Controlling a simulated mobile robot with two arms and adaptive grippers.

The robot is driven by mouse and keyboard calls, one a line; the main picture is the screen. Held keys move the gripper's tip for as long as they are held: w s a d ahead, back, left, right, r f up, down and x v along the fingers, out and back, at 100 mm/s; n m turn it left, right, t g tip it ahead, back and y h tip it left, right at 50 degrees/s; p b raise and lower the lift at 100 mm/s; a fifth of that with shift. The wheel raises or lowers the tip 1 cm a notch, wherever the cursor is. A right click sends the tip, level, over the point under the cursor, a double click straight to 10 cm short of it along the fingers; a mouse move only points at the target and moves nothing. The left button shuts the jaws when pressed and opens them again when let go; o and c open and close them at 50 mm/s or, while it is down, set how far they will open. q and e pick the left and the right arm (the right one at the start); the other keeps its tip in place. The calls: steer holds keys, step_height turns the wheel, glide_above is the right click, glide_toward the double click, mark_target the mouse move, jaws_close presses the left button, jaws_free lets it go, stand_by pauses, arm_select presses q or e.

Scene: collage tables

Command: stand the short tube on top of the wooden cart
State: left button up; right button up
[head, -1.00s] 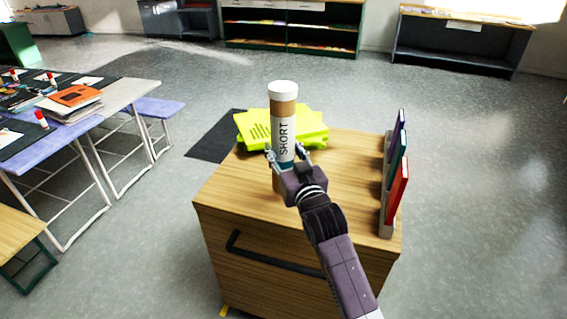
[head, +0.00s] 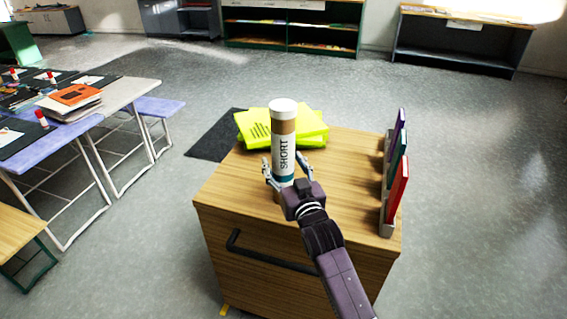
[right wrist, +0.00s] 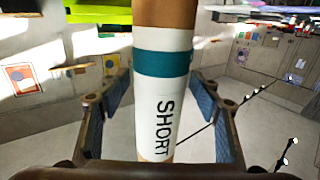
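The short tube (head: 283,140) is tan with a white cap, a teal band and a white label reading SHORT. It stands upright on the top of the wooden cart (head: 345,165), near the left front; its foot is partly hidden by my gripper. My right gripper (head: 286,170) is around the tube's lower part, with a finger on either side. In the right wrist view, the tube (right wrist: 165,95) is between the fingers, with a gap on both sides, so the gripper is open. My left gripper is not in view.
Bright yellow-green papers (head: 312,128) lie on the cart behind the tube. Upright books (head: 397,185) stand in a holder along the cart's right edge. The cart top between the tube and the books is clear. Tables with supplies (head: 75,128) stand at the left.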

steer(key=shift+s+r, duration=0.1)
steer(key=shift+r, duration=0.05)
steer(key=v, duration=1.1)
steer(key=shift+s+d+b, duration=0.15)
steer(key=shift+s+b, duration=0.2)
steer(key=shift+s, duration=0.05)
